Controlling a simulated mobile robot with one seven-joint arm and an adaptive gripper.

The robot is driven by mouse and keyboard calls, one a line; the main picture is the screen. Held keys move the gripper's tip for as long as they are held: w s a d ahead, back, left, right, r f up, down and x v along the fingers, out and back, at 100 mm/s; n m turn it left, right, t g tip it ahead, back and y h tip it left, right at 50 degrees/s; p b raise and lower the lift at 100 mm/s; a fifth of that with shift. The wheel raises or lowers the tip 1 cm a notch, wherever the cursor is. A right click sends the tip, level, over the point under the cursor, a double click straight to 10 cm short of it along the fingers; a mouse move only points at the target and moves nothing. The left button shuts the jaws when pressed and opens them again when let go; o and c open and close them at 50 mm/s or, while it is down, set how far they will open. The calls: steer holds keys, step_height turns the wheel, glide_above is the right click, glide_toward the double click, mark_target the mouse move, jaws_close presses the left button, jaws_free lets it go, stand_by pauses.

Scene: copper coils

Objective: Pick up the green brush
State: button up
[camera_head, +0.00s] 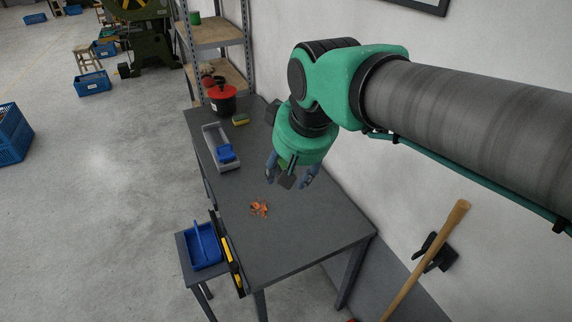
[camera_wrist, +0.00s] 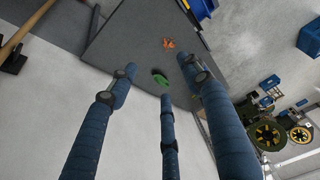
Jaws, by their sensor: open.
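The green brush (camera_wrist: 160,78) shows in the wrist view as a small green shape on the dark grey table (camera_head: 290,235), framed by the fingers of my gripper (camera_wrist: 157,67). In the head view my gripper (camera_head: 290,176) points down above the far right part of the table, near the wall. Its blue fingers are spread and hold nothing that I can see. A bit of green shows between the fingers there, but I cannot tell if it is the brush. The gap between fingers and brush is hard to judge.
Copper scraps (camera_head: 259,208) lie on the table. A grey tray with a blue item (camera_head: 227,153), a yellow-green sponge (camera_head: 240,119) and a red-lidded pot (camera_head: 222,98) stand farther back. A blue bin (camera_head: 204,247) is at the left. The wall is close on the right.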

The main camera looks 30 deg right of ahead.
steer(key=w+d+r+g+p, duration=0.1)
steer(key=w+d, duration=0.1)
steer(key=w, duration=0.7)
steer(key=w+d+r+p, duration=0.1)
steer(key=w+d, duration=0.2)
steer(key=w, duration=0.6)
steer(key=w+d+f+g+p, duration=0.1)
steer(key=w+d+f, duration=0.2)
steer(key=w, duration=0.5)
steer(key=w+d+f+g+p, duration=0.1)
steer(key=w+d+f, duration=0.2)
steer(key=w, duration=0.4)
steer(key=w+d+f+p, duration=0.1)
steer(key=w+d+f, duration=0.3)
steer(key=f, duration=0.5)
steer(key=w+d+f+g+p, duration=0.1)
steer(key=w+d+f, duration=0.4)
steer(key=w+f, duration=0.3)
steer(key=w+d+f+p, duration=0.1)
steer(key=w+d+f, duration=0.4)
steer(key=f, duration=0.4)
steer(key=shift+w+d+f+g, duration=0.15)
steer(key=shift+w+f+g, duration=0.2)
steer(key=shift+w, duration=0.3)
steer(key=shift+f, duration=0.1)
steer(key=shift+f, duration=4.15)
steer(key=shift+f, duration=0.1)
